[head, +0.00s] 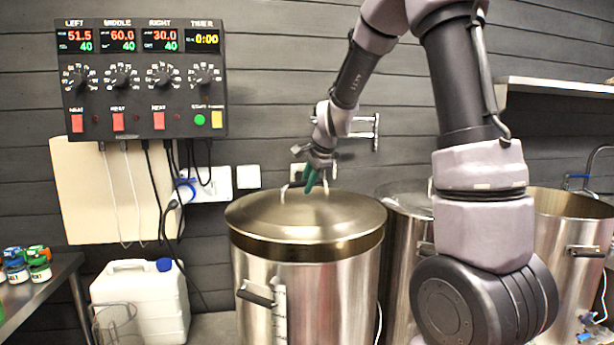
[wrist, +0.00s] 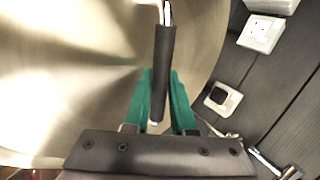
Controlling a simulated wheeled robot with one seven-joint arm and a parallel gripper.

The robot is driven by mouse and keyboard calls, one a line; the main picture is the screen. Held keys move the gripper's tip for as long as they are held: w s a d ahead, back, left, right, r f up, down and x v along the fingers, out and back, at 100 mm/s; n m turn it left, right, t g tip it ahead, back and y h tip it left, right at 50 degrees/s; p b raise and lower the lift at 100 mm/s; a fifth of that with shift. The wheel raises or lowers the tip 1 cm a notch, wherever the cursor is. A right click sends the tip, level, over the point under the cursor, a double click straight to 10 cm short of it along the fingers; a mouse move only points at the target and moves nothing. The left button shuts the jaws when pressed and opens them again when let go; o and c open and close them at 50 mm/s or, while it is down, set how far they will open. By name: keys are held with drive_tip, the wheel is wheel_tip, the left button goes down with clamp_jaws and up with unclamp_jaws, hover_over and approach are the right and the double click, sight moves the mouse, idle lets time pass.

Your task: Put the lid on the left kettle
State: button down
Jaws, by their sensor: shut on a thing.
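The left kettle (head: 305,290) is a tall steel pot with a black side handle, in the middle of the head view. The round steel lid (head: 270,218) lies over its top and looks roughly level; I cannot tell whether it is fully seated on the rim. My gripper (head: 311,184) is above the lid, its green fingers at the lid's handle. In the wrist view my gripper (wrist: 160,100) is shut on the black lid handle (wrist: 164,65), with the lid's surface (wrist: 70,70) filling the left side.
A middle kettle (head: 398,240) stands close to the right, partly behind my arm, and an open right kettle (head: 570,230) beyond. A control box (head: 140,78) with dials hangs on the wall. A white canister (head: 140,300) and a side table with jars (head: 38,268) are at left.

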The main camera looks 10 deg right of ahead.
sight(308, 198)
drive_tip(key=shift+f, duration=2.2)
drive_tip(key=c, duration=0.7)
unclamp_jaws()
drive_tip(key=shift+s+f, duration=0.1)
drive_tip(key=v, duration=1.1)
